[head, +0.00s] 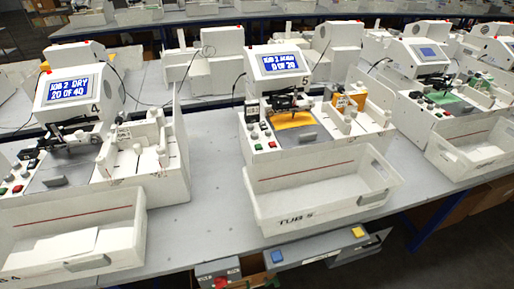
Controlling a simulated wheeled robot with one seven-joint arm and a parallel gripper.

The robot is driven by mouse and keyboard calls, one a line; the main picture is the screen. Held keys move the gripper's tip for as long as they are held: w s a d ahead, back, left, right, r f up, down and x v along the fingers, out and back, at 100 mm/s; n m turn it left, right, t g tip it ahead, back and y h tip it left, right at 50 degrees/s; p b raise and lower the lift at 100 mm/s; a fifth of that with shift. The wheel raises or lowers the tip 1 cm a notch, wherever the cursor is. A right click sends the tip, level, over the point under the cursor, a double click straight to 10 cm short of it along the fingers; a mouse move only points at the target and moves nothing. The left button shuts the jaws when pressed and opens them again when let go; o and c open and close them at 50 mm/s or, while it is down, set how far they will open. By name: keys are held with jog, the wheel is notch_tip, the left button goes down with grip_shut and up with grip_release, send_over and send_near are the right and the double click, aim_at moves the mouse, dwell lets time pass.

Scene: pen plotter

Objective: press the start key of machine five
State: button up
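Machine five (282,85) stands in the middle of the bench in the head view, a white plotter with a "5" beside its screen. Its lit blue screen (281,64) shows a job line, hard to read, above what looks like "0 OF 20". A yellow-orange sheet (293,119) lies on its bed under the pen carriage. Key labels are too small to read. My gripper is not in view.
Machine four (78,86) stands left, another machine (418,68) right. A white tub marked "TUB 5" (283,221) sits before machine five. Boxes with red (221,283), blue (277,256) and yellow (357,232) buttons are below the bench edge. Bare bench (206,150) separates machines four and five.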

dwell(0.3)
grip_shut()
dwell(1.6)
